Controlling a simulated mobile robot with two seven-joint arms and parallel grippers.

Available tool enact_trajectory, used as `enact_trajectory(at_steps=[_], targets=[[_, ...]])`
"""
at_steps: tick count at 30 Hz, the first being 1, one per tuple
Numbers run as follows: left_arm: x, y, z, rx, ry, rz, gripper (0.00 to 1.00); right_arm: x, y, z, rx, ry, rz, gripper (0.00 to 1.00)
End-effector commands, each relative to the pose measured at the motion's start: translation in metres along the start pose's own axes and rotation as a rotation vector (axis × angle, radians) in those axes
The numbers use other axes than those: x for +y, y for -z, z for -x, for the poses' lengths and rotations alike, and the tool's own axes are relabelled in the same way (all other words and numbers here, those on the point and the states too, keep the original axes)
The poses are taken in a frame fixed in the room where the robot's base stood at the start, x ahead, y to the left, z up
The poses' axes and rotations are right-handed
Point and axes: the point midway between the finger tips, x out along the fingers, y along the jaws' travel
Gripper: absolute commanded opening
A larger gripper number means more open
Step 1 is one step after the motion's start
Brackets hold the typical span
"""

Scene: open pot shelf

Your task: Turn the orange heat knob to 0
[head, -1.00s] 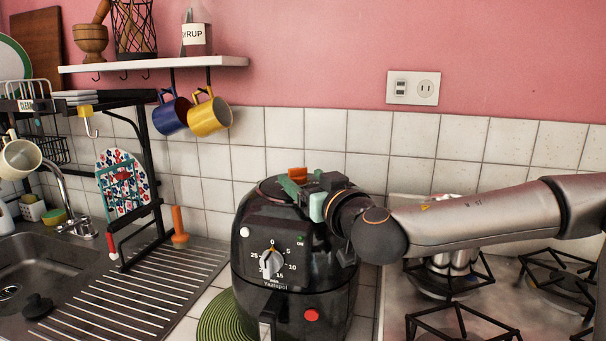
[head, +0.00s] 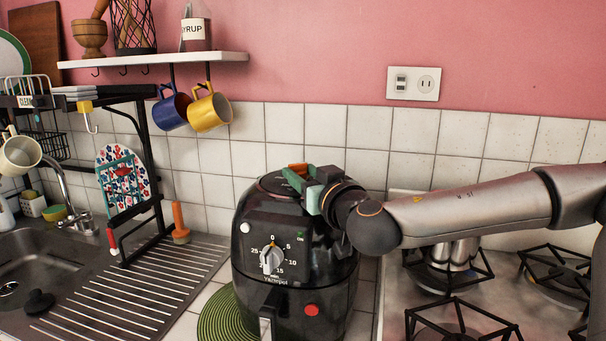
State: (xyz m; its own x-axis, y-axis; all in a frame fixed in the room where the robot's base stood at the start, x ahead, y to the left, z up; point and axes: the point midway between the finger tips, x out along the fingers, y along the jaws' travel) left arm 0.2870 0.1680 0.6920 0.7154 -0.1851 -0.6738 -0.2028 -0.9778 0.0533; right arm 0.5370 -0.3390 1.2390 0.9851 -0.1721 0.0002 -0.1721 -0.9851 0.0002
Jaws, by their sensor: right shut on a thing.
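The orange heat knob (head: 298,168) shows as a small orange edge on top of the black air fryer (head: 255,222). My right gripper (head: 298,178), with green fingers, comes in from the right over the fryer's lid and is shut on the knob. The fingers hide most of the knob, so its pointer and scale cannot be read. A grey timer dial (head: 271,259) with numbers around it is on the fryer's front and is apart from the gripper. My left gripper is not in view.
A gas hob (head: 395,290) with black grates lies right of the fryer. A sink drainer (head: 130,300) and black rack stand left. A shelf (head: 150,61) with hanging mugs is above left. A green round mat (head: 215,318) lies under the fryer.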

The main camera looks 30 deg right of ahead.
Motion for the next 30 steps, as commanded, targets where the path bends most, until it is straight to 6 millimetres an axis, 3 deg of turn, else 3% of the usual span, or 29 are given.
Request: enact_trajectory(at_steps=[3,16,23,30], targets=[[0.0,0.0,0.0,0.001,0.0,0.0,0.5,0.0,0.0,0.0,0.0,-0.001,0.0,0.0],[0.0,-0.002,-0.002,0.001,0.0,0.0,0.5,0.003,0.0,0.0,0.001,0.045,-0.006,0.0],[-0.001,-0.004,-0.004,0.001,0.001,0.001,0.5,0.007,0.001,-0.001,0.004,0.179,-0.01,0.0],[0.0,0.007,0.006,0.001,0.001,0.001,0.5,0.012,0.005,-0.003,0.004,0.377,-0.007,0.0]])
